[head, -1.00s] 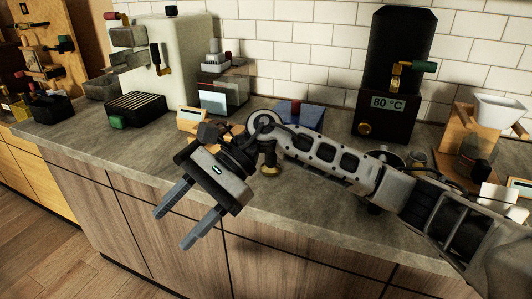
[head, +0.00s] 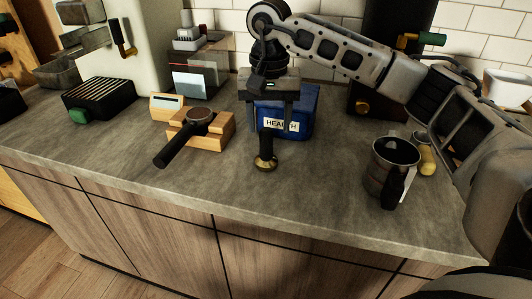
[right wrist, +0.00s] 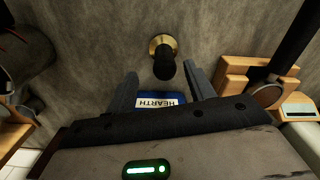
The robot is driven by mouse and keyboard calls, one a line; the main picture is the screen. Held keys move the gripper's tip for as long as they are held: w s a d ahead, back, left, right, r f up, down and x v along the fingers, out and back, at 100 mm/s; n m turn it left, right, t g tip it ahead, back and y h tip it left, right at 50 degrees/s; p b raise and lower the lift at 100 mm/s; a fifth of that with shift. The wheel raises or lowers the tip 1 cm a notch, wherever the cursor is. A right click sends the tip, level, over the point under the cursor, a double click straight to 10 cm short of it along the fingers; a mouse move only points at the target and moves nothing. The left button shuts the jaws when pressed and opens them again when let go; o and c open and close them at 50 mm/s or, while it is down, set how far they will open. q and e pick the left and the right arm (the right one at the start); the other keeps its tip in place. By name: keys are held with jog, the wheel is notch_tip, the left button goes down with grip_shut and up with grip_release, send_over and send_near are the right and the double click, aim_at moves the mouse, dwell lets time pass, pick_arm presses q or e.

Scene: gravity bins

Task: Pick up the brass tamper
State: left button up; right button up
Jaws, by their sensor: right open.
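The brass tamper (head: 265,164) stands upright on the grey counter, with a black handle and a round brass base. In the right wrist view the tamper (right wrist: 163,60) shows between and just past my fingertips. My right gripper (head: 268,108) is open, points down, and is above and slightly behind the tamper in the head view. In the right wrist view its two fingers (right wrist: 161,72) lie on either side of the handle's top, with nothing clearly held. Whether a finger touches the handle I cannot tell. My left gripper is not in view.
A portafilter (head: 198,116) rests on a wooden stand (head: 222,134) left of the tamper. A blue HEARTH box (head: 303,108) stands close behind it. A metal pitcher (head: 380,175) stands at right. The counter in front of the tamper is clear.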

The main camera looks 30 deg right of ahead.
aim_at(266, 145)
jog(key=shift+w+a+f+p, duration=0.15)
jog(key=shift+f+p, duration=0.15)
jog(key=shift+f, duration=1.4)
jog(key=shift+w+f+p, duration=0.1)
jog(key=shift+f+p, duration=0.2)
jog(key=shift+f, duration=1.35)
grip_shut()
